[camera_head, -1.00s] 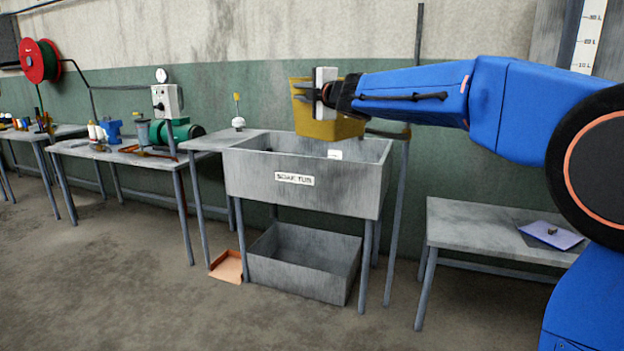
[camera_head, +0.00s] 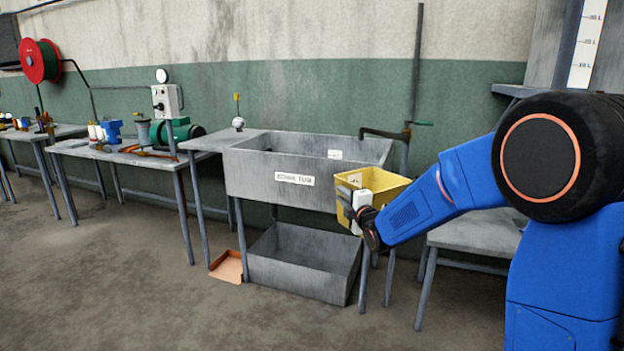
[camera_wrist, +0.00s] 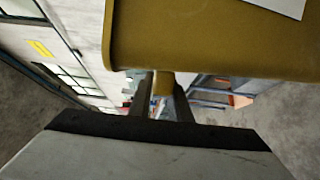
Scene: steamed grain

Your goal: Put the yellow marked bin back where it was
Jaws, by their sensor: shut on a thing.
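The yellow bin (camera_head: 385,188) is held in the air in front of the right end of the soak tub, roughly upright, with its open top showing. In the wrist view the bin (camera_wrist: 215,40) fills the upper part, with part of a pale label at the top right. My gripper's fingers (camera_wrist: 162,95) close there on a small yellow part below the bin wall. What lies inside the bin is too small to tell.
The grey soak tub (camera_head: 280,165) stands on legs, with a grey lower bin (camera_head: 300,265) and an orange dustpan-like tray (camera_head: 228,267) below. A bench (camera_head: 480,232) at the right is partly hidden by my arm. The floor in front is clear.

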